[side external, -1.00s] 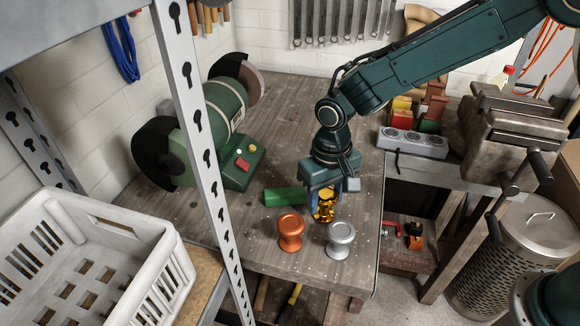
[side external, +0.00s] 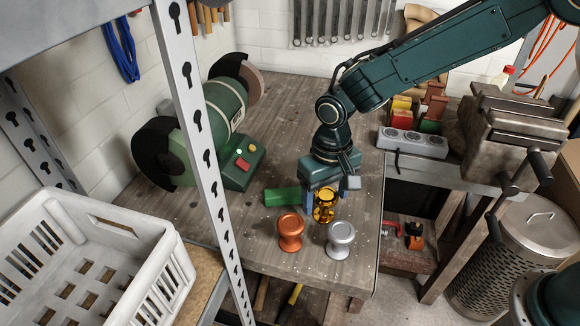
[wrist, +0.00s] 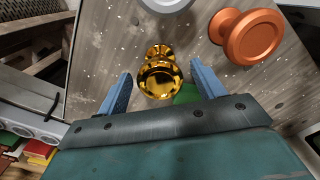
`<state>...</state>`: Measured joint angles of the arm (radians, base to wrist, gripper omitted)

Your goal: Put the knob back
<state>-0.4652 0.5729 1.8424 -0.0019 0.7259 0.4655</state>
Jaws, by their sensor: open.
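A shiny gold knob (side external: 324,212) stands on the wooden bench, below and between the fingers of my gripper (side external: 321,204). In the wrist view the gold knob (wrist: 160,80) shows between the two blue fingers of my gripper (wrist: 163,88), with a gap on each side. My gripper is open. A copper-orange knob (side external: 290,230) and a silver knob (side external: 341,238) stand upright nearer the bench's front edge. The copper knob (wrist: 252,37) is also in the wrist view, and part of the silver one (wrist: 166,3) shows at its top edge.
A green block (side external: 282,197) lies left of the gold knob. A green bench grinder (side external: 225,110) stands at the back left. A power strip (side external: 412,142), small coloured blocks and a vise (side external: 508,135) are at the right. A white crate (side external: 95,285) and shelf post (side external: 200,140) are in front left.

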